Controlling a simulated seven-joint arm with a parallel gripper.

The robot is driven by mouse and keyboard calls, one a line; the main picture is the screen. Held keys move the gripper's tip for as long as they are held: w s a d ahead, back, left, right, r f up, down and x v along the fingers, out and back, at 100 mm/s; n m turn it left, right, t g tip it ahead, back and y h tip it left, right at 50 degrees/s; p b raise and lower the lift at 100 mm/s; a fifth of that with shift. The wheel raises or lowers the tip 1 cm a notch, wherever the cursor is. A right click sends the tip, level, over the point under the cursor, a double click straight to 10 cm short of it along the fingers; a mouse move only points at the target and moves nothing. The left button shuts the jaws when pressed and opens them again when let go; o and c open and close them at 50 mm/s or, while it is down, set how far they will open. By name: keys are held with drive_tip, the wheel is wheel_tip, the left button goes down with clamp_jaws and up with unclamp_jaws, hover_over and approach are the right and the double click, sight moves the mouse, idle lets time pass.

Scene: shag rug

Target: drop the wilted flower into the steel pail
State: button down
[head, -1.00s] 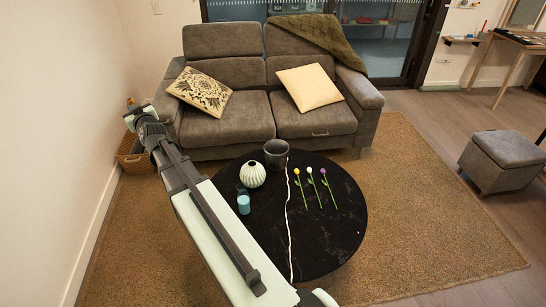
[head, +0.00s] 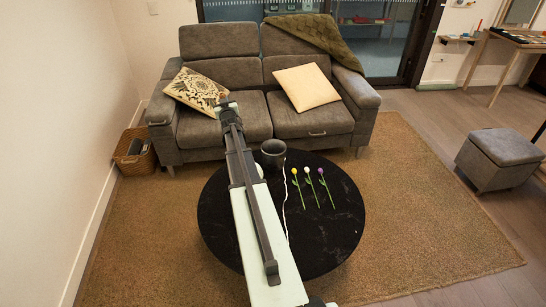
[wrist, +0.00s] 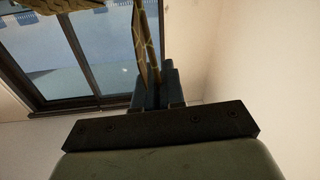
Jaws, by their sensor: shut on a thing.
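My gripper (wrist: 158,80) is shut on a thin thing with tan edges (wrist: 150,40). I cannot make out whether this is the wilted flower. In the head view my gripper (head: 227,104) is high, in line with the sofa seat and patterned cushion, beyond and left of the pail. A dark grey pail (head: 273,151) stands upright at the far edge of the black table; its inside is hard to see. A yellow flower (head: 295,172), a white flower (head: 307,171) and a purple flower (head: 321,172) with green stems lie on the table.
The round black table (head: 335,225) is partly covered by my arm. A white cord crosses it near the pail. A grey sofa (head: 190,133) with cushions stands behind. A woven basket (head: 135,163) is at the left wall. A grey ottoman (head: 500,158) stands right.

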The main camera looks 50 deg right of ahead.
drive_tip(key=s+d+f+m+g+h, duration=0.1)
drive_tip(key=s+d+f, duration=0.45)
drive_tip(key=d, duration=0.45)
drive_tip(key=s+d+f+m+g+h, duration=0.1)
drive_tip(key=s+d+f, duration=0.45)
drive_tip(key=d, duration=0.45)
wheel_tip(320, 180, down, 6)
drive_tip(key=s, duration=0.1)
